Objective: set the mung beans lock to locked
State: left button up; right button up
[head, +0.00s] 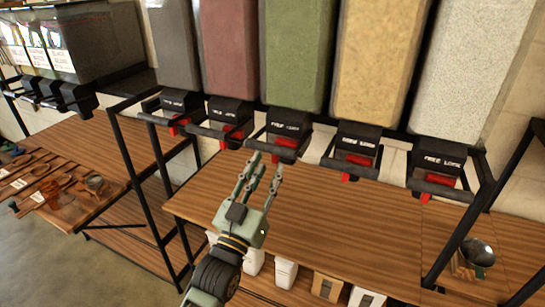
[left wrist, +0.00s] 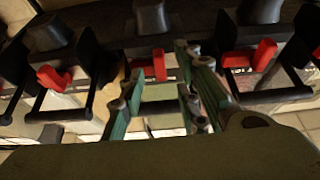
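The green bin (head: 298,55), which looks like the mung beans, hangs in the middle of the row. Under it is a black dispenser (head: 284,122) with a small white label, apparently "FREE LOCK", and a red lever (head: 286,142). I cannot tell which word the lever points to. My left gripper (head: 267,163) is open and empty, just below and in front of this dispenser, fingers pointing up at it. In the left wrist view a red lever (left wrist: 155,68) shows between the open fingers, seemingly apart from them. My right gripper is not in view.
Neighbouring purple (head: 228,45), tan (head: 378,55) and grey (head: 470,60) bins have similar dispensers with red levers and protruding black handle frames close by. A wooden table (head: 350,220) below is mostly clear. White containers (head: 286,272) stand on a lower shelf.

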aim_at(274, 158)
pick_arm(q)
jog(key=shift+p+x, duration=0.4)
jog(key=shift+x, duration=1.35)
jog(key=shift+f, duration=0.1)
grip_shut()
